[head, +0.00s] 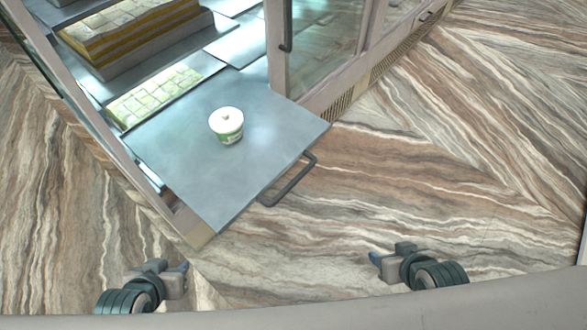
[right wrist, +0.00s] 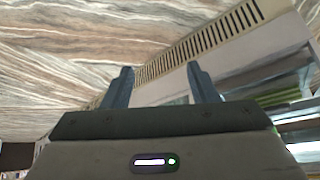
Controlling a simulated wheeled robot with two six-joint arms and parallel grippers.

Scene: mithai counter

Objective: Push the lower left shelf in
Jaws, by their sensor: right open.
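The lower left shelf (head: 190,185) is a grey-blue metal panel, pulled out of the open display cabinet over the floor. Its dark bar handle (head: 290,182) is on its outer edge. A white and green lidded tub (head: 226,125) stands upright on the shelf. My left gripper (head: 184,266) is below the shelf's near corner in the head view, apart from it; its finger opening cannot be made out. My right gripper (head: 375,258) is right of and below the handle, apart from it. In the right wrist view its fingers (right wrist: 160,88) are spread and empty.
Trays of green-topped sweets (head: 155,97) and layered yellow sweets (head: 130,30) sit inside the cabinet. A door frame (head: 278,50) stands beside the opening. A vent grille (head: 375,75) runs along the cabinet base. The marbled floor at right is clear.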

